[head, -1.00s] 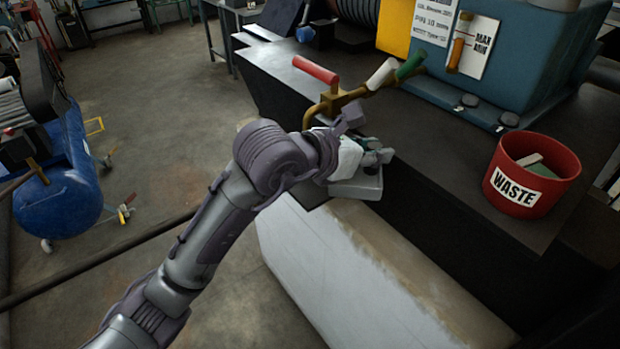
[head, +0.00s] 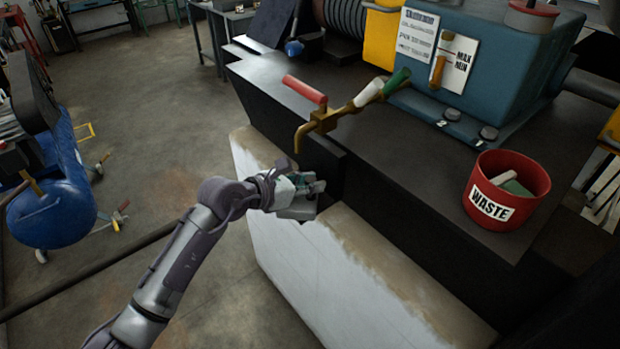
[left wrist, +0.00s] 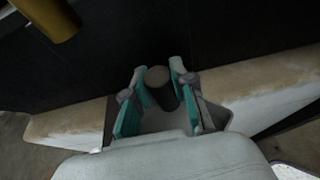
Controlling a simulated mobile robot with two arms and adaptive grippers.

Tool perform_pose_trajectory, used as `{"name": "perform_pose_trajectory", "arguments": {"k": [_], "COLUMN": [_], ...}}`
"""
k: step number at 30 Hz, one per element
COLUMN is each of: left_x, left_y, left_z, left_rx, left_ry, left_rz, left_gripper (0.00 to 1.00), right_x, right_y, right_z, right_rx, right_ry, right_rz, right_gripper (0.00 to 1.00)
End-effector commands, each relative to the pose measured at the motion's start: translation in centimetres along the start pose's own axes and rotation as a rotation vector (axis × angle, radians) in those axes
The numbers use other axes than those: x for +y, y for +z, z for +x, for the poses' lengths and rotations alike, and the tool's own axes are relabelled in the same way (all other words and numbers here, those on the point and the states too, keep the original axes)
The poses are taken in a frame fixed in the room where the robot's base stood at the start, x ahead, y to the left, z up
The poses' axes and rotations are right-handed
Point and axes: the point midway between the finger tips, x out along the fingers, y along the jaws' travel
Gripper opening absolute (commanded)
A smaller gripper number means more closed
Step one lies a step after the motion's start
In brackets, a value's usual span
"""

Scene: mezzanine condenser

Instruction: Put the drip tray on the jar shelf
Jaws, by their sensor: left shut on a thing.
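My left gripper (head: 308,187) is shut on a small grey tray, which I take to be the drip tray (head: 297,210). It holds the tray in the air in front of the dark bench side, above the pale block. In the left wrist view the teal-padded fingers (left wrist: 160,82) stand on both sides of a dark round-topped knob (left wrist: 158,76). The tray's grey surface (left wrist: 165,122) shows below the knob, partly hidden by the gripper body. I cannot make out a jar shelf in these views. My right gripper is not in view.
A brass valve (head: 322,122) with red, white and green handles overhangs the bench edge. A red WASTE bin (head: 507,190) stands on the dark bench (head: 400,140). A pale block (head: 350,270) runs along the bench front. Open floor lies left, beside a blue tank (head: 52,215).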

Motion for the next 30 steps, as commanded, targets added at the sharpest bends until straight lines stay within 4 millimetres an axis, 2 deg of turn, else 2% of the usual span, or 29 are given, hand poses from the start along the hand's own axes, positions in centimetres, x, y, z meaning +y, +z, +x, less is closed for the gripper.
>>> {"name": "perform_pose_trajectory", "arguments": {"k": [11,12,15,16,26,30], "left_x": [0.0,0.0,0.0,0.0,0.0,0.1], "left_y": [-0.4,-0.4,-0.4,-0.4,0.0,-0.4], "left_z": [0.2,0.2,0.2,0.2,0.0,-1.6], "left_rx": [-0.004,-0.002,-0.001,-0.001,-0.001,-0.002], "left_ry": [0.001,0.0,0.001,0.001,0.001,0.003], "left_rz": [0.001,0.001,0.001,0.001,0.001,0.002], "left_gripper": [0.0,0.32,0.48,0.5,0.5,0.5], "right_x": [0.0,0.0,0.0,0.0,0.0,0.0], "right_y": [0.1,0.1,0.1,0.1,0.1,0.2], "right_z": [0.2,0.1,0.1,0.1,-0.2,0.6], "right_rx": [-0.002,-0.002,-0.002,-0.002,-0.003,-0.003], "right_ry": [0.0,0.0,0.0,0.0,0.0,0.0], "right_rz": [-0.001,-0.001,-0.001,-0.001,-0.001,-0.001], "right_gripper": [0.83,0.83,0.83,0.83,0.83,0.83]}}
